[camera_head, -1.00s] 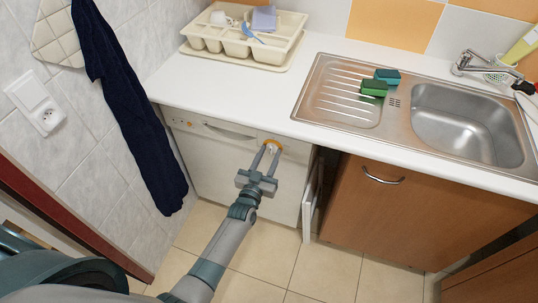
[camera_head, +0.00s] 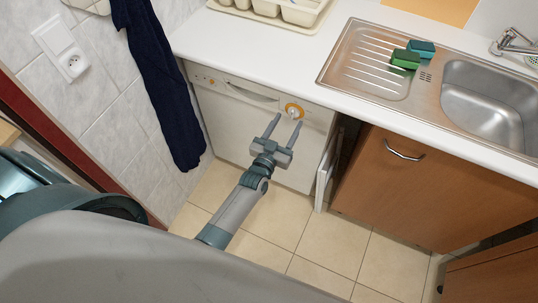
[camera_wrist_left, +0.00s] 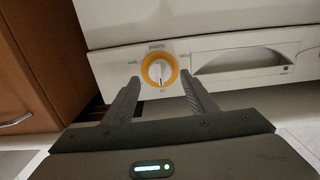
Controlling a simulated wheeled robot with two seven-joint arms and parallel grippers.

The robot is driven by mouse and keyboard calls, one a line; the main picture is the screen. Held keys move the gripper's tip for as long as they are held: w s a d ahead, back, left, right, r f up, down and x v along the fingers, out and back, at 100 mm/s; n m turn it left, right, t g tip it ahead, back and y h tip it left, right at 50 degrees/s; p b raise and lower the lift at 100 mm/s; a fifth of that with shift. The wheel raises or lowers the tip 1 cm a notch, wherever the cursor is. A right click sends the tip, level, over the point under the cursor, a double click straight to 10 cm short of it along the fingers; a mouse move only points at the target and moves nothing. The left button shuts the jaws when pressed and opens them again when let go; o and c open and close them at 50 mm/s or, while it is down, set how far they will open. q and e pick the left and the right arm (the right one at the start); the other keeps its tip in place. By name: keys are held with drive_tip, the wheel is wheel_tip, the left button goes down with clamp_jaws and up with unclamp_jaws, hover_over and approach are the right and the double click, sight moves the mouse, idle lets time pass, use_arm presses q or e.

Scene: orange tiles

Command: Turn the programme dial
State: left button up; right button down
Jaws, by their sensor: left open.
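The programme dial (camera_head: 294,112) is a white knob in an orange ring on the front panel of the white dishwasher (camera_head: 238,116), under the counter. In the left wrist view the dial (camera_wrist_left: 160,71) sits between and just beyond the fingertips, its pointer line roughly upright. My left gripper (camera_head: 286,118) is open and empty in front of the dial. In the left wrist view its fingers (camera_wrist_left: 161,84) stand apart, one on each side of the dial's lower part; I cannot tell whether they touch the panel. My right gripper is not in view.
A dark blue towel (camera_head: 157,85) hangs on the tiled wall at left. A white panel edge (camera_head: 325,172) stands out right of the dishwasher, beside the wooden cabinet (camera_head: 400,190). The sink (camera_head: 490,102), sponges (camera_head: 406,59) and dish rack (camera_head: 303,11) are on the counter above.

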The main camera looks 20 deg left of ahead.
use_arm(q)
drive_tip(key=s+b, duration=0.2)
drive_tip(key=s, duration=1.2)
drive_tip(key=shift+s+a, duration=0.25)
drive_tip(key=shift+s, duration=0.1)
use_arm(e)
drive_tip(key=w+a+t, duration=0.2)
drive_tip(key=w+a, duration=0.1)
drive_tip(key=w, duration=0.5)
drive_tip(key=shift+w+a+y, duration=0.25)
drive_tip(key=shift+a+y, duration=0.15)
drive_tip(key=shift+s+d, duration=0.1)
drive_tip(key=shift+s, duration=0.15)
